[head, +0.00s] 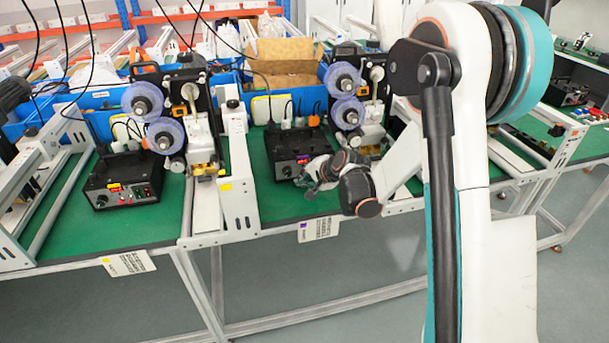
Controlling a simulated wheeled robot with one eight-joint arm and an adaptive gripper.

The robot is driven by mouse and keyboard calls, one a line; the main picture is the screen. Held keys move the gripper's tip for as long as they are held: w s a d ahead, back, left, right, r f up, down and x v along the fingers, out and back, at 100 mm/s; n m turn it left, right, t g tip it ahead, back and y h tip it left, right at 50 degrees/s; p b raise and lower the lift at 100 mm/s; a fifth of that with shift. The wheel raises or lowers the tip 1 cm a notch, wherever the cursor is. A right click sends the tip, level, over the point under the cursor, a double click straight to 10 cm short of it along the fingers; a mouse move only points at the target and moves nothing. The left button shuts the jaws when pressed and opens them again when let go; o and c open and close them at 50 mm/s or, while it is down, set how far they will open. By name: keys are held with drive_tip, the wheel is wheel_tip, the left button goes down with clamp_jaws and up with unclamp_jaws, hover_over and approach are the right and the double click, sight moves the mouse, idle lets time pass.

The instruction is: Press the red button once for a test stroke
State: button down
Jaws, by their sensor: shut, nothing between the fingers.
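A black control box (287,143) stands on the green bench in the middle, with small lit marks on its front face. My gripper (309,184) is shut and empty at the lower right of that box's front, close to it. I cannot tell whether it touches the box. The gripper and wrist cover part of the front panel, and I cannot make out a red button there. A second black control box (122,180) stands to the left, with a lit red display and small coloured controls on its front, far from my gripper.
A white upright frame (237,165) divides the two stations. Blue bins and an open cardboard box (283,60) are at the back. Bare green bench top (280,199) lies before the middle box.

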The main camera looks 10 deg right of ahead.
drive_tip(key=shift+w, duration=0.2)
drive_tip(key=shift+s, duration=0.4)
idle(0.4)
drive_tip(key=shift+s+b, duration=0.6)
drive_tip(key=shift+s, duration=2.45)
